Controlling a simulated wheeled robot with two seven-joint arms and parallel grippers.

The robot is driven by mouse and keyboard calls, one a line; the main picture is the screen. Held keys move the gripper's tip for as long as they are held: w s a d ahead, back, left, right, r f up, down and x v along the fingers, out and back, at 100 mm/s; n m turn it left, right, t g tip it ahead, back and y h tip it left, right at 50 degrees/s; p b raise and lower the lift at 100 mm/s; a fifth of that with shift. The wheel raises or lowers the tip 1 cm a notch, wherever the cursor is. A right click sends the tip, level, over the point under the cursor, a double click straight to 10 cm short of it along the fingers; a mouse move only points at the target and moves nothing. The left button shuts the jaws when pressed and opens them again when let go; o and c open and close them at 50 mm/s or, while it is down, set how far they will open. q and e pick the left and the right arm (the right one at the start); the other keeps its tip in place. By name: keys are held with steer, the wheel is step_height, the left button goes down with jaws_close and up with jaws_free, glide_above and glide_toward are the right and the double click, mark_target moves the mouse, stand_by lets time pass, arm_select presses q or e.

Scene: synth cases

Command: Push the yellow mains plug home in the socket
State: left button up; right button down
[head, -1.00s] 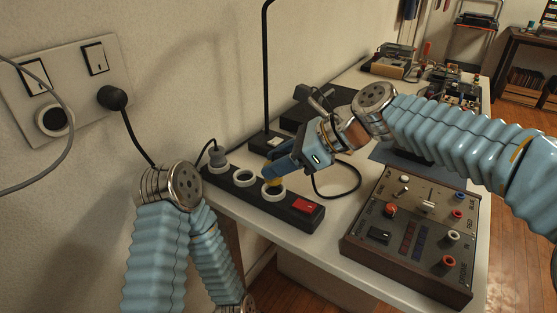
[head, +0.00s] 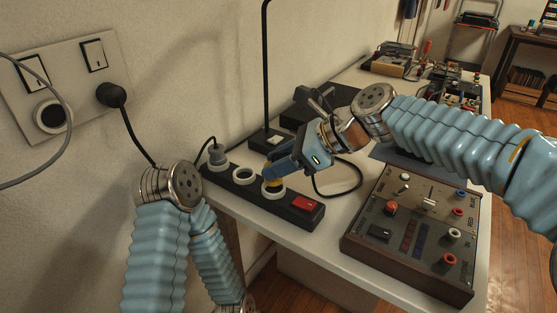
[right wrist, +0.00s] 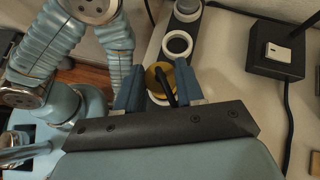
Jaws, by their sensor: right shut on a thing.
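The yellow mains plug (right wrist: 153,76) is between the fingers of my right gripper (right wrist: 158,88), which is shut on it. In the head view, only a little yellow of the plug shows under the blue fingers of my right gripper (head: 277,168). The plug is at the white-ringed socket (head: 273,193) of the black power strip (head: 225,184), the one nearest the red switch. The fingers hide how deep the plug sits, so I cannot tell if a gap remains. My left gripper is not in view; only my left arm shows.
An empty white-ringed socket (head: 244,177) and a grey plug (head: 217,156) lie farther along the strip. The red switch (head: 307,203) is at its near end. A control box (head: 412,235) with knobs stands on the right, and a lamp base (head: 268,142) behind.

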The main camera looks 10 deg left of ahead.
steer(key=shift+f+b, duration=0.35)
steer(key=shift+f, duration=0.45)
steer(key=c, duration=0.6)
jaws_free()
steer(key=shift+r, duration=0.1)
steer(key=p+v, duration=0.1)
steer(key=v, duration=1.2)
steer(key=shift+d+r, duration=0.25)
steer(key=shift+d, duration=0.05)
